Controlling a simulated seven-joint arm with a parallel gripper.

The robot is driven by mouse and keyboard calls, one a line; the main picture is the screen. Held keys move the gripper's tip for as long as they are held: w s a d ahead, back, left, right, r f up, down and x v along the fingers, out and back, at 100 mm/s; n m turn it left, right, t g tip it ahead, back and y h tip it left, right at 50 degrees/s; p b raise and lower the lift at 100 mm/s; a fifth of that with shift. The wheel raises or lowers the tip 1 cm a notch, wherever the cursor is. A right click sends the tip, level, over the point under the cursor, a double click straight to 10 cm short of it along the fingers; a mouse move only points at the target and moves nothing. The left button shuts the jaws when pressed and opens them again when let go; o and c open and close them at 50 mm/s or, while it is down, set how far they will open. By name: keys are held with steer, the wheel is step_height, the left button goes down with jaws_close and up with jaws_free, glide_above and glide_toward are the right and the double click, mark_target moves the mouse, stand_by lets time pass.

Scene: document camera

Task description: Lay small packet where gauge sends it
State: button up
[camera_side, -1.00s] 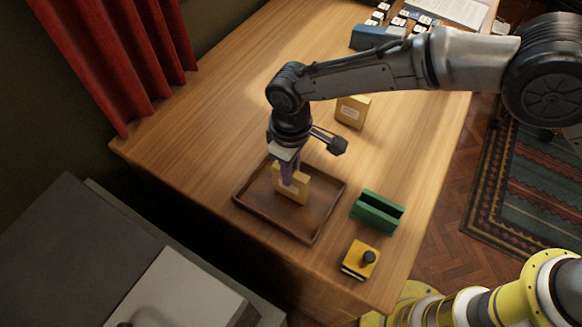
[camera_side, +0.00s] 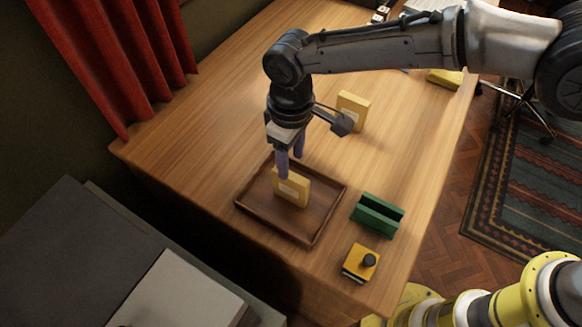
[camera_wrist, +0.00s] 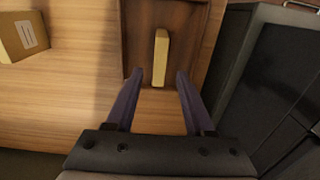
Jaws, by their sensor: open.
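A small yellow packet (camera_side: 291,188) with a pale label stands on edge in the brown wooden tray (camera_side: 310,232). The wrist view shows the packet (camera_wrist: 160,58) from above as a narrow strip. My gripper (camera_side: 291,165) is open just above the packet; in the wrist view the fingers (camera_wrist: 159,75) lie to either side of its near end. A larger yellow packet (camera_side: 352,110) stands on the table behind; it also shows in the wrist view (camera_wrist: 22,36). A green slotted block (camera_side: 378,214), possibly the gauge, sits right of the tray.
Another yellow item (camera_side: 445,79) lies at the far right edge. Bare wooden table (camera_side: 220,110) lies left of and behind the tray. My arm hides part of the back.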

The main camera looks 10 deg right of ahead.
step_height(320, 180, up, 6)
steer(key=r, duration=0.1)
steer(key=s+d+r+m+t, duration=0.1)
steer(key=d+r, duration=0.3)
steer(key=d, duration=0.4)
steer(key=s+d+r+m+t+y, duration=0.1)
steer(key=d+r+m, duration=0.1)
steer(key=d+r, duration=0.45)
steer(key=s+d+r+m, duration=0.1)
steer(key=d+r, duration=0.2)
steer(key=d, duration=0.7)
steer(key=s+d+f+m+t, duration=0.1)
steer(key=s+d+f+m, duration=0.1)
steer(key=s+d, duration=0.6)
steer(key=s+d+f+m+t+h, duration=0.1)
steer(key=s+d+f+m+t, duration=0.1)
steer(key=s+d, duration=0.6)
steer(key=shift+s+m+t, duration=0.3)
steer(key=shift+s+m, duration=0.2)
steer(key=shift+s, duration=0.35)
steer(key=shift+d, duration=0.1)
